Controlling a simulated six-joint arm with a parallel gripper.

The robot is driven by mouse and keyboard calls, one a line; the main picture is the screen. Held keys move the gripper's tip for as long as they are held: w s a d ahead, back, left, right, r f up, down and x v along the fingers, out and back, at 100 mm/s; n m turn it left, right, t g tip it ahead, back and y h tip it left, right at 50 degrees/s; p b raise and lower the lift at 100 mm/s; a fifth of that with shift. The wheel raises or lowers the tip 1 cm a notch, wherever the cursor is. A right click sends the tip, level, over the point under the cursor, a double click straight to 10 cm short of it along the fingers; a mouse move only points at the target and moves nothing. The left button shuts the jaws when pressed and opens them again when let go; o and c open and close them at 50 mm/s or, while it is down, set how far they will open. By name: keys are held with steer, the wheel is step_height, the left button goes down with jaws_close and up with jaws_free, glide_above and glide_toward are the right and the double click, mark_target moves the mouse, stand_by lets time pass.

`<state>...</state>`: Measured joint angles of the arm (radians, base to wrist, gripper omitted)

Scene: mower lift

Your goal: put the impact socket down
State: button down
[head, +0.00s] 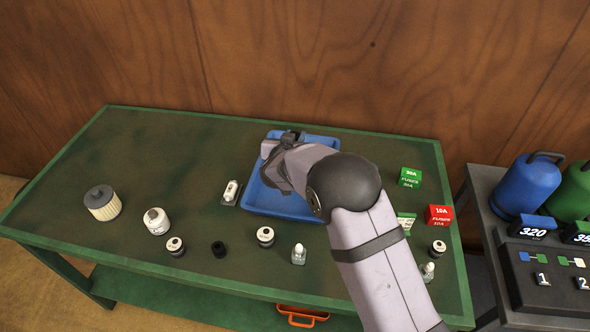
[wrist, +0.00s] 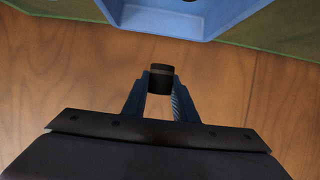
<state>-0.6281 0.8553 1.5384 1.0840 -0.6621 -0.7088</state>
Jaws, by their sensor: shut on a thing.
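My gripper (wrist: 160,82) is shut on a black cylindrical impact socket (wrist: 161,77), held between its two fingertips in the wrist view. In the head view my wrist is over the blue tray (head: 262,204), and the arm hides the fingertips and the held socket. The tray also shows along the top of the wrist view (wrist: 150,20), apart from the socket. A short black cylinder (head: 218,248) stands on the green bench, left of the tray's near corner.
The green bench (head: 150,130) also holds a filter (head: 102,203), a white canister (head: 156,221), small bottles and jars along the front, and green (head: 410,178) and red (head: 440,215) fuse boxes. A side table (head: 485,190) with gas cylinders stands right. The bench's back left is clear.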

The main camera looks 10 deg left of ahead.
steer(key=shift+f+p, duration=1)
steer(key=shift+f, duration=4)
steer(key=shift+f, duration=0.1)
steer(key=shift+f+b, duration=0.4)
steer(key=shift+b, duration=0.1)
steer(key=shift+f, duration=0.15)
steer(key=c, duration=1.4)
jaws_free()
steer(key=shift+c, duration=0.2)
